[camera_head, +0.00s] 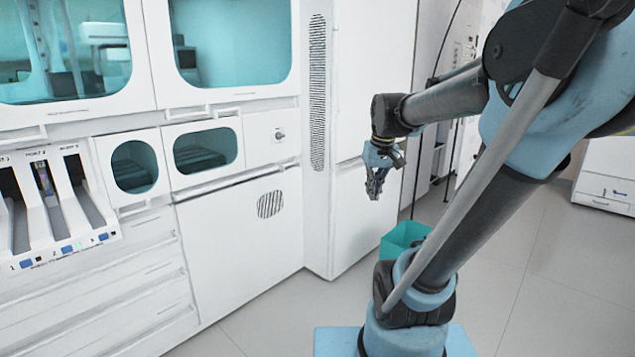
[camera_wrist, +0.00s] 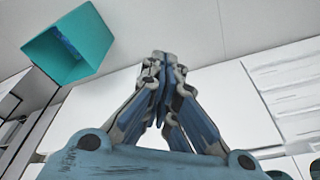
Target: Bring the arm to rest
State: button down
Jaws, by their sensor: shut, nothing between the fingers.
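My gripper (camera_head: 374,188) hangs from the end of my arm in front of the white machine, fingers pointing down. In the wrist view my gripper (camera_wrist: 160,60) has its fingertips together, with nothing between them. My arm is bent, reaching up from its base and forward to the left. The gripper is apart from the machine and from the teal bin. No object is held.
The white machine (camera_head: 245,240) fills the left side, with tube slots (camera_head: 45,205) at the far left. A teal bin (camera_head: 403,236) stands on the floor behind my arm; it also shows in the wrist view (camera_wrist: 72,45). Grey floor (camera_head: 540,250) is clear at the right.

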jog(key=s+d+f+m, duration=0.2)
jog(key=s+f, duration=1.2)
jog(key=s, duration=0.1)
jog(key=shift+s+d+h, duration=0.25)
jog(key=shift+s+h, duration=0.05)
jog(key=shift+s, duration=0.1)
jog(key=shift+a, duration=0.1)
